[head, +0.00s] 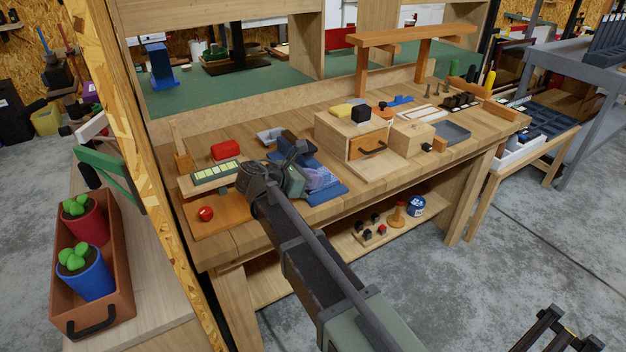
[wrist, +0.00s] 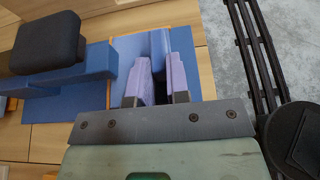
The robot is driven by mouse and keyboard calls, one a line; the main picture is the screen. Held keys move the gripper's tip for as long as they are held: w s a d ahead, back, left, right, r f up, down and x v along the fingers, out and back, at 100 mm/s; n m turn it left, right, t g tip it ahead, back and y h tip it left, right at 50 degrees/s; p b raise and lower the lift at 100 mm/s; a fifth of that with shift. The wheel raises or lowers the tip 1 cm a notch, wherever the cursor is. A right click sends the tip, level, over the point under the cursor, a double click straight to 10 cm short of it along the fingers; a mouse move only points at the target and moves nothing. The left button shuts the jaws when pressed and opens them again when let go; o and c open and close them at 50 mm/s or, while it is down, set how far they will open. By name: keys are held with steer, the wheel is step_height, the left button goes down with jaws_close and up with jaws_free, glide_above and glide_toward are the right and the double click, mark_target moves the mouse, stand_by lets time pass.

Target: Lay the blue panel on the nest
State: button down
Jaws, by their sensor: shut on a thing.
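My gripper (wrist: 157,75) has two lavender-padded fingers, shut with a narrow gap on the blue panel (wrist: 160,43), which shows as a thin upright strip between and beyond the pads. In the head view my gripper (head: 311,180) is low over the front of the bench, partly hiding what it holds. Beneath and around the fingers is a flat blue surface (wrist: 203,65) with a thin orange edge at its left and top. I cannot tell which part is the nest, or whether the panel touches the surface.
Left in the wrist view, a black block (wrist: 47,42) sits on a blue stepped block (wrist: 75,72). On the bench are a red block (head: 226,149), a red ball (head: 206,213) on an orange board (head: 228,212), and a wooden drawer box (head: 337,135) to the right.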

steer(key=shift+f, duration=0.2)
stand_by(0.4)
steer(key=c, duration=1)
jaws_free()
steer(key=p+v, duration=0.4)
steer(key=v, duration=0.6)
steer(key=shift+r, duration=0.2)
steer(key=shift+s+a, duration=0.2)
steer(key=shift+a, duration=0.1)
steer(key=s+d+f+m+g+y+p, duration=0.1)
steer(key=s+d+m+g+y+p, duration=0.2)
steer(key=d+m, duration=0.85)
steer(key=s+d+m+g+y+p, duration=0.1)
steer(key=s+d+m+y+p, duration=0.1)
steer(key=s+d+m, duration=0.2)
steer(key=s+d+m+g+y+p, duration=0.2)
steer(key=s+d+m+y, duration=0.1)
steer(key=d, duration=0.4)
steer(key=s+d+m+g+y+p, duration=0.1)
steer(key=s+d+m+y, duration=0.2)
steer(key=s+d+m, duration=0.3)
steer(key=shift+d+f+g+p, duration=0.15)
steer(key=shift+f+g+p, duration=0.15)
steer(key=shift+f+p, duration=0.1)
